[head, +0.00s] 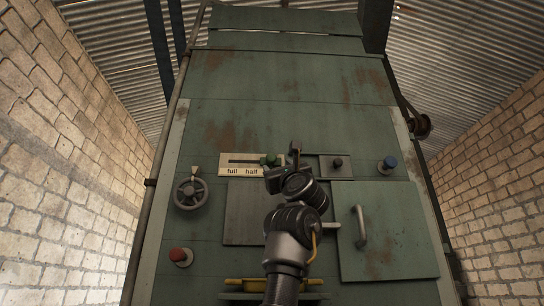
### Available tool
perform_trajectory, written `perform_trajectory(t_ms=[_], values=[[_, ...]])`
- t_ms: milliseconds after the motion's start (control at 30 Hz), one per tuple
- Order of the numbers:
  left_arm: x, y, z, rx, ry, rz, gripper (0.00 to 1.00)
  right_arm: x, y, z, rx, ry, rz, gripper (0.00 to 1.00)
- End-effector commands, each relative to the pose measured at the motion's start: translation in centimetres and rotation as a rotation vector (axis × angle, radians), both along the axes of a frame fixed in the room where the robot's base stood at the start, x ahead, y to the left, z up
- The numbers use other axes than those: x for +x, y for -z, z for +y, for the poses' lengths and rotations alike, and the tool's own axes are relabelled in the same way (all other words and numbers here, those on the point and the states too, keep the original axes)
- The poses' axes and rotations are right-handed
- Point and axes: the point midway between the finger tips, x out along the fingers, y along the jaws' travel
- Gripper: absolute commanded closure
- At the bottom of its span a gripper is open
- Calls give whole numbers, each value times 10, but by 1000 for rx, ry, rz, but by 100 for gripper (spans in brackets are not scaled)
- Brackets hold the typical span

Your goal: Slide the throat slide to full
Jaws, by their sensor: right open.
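The throat slide is a pale plate (238,158) with a dark horizontal slot, labelled "full" at left and "half" further right. Its green knob (271,159) stands above and just right of "half", well to the right of "full". My right gripper (284,160) is open, right at the knob on its right side. Whether a finger touches the knob I cannot tell. The gripper and wrist hide the right end of the plate and any label there. My left gripper is out of view.
A handwheel (190,193) and a red button (180,256) are at left. A dark knob (337,162) and a blue button (389,163) are at right. A door (395,245) with a handle (360,226) stands lower right; a yellow bar (245,284) runs below.

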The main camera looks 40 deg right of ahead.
Motion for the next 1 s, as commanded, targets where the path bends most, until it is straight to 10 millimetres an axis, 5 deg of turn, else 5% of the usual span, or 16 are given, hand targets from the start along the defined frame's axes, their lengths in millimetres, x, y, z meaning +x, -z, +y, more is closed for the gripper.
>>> perform_trajectory(t_ms=[100, 400, 900, 1000], values=[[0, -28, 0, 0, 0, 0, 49, 16, -24, -7, 0, 2, 3, 49], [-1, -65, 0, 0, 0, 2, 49, 50, -54, -18, -1, 3, 2, 49], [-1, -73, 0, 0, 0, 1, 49, 61, -59, -22, -1, 1, 1, 49], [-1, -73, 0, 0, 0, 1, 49, 61, -59, -22, -1, 1, 1, 59]])
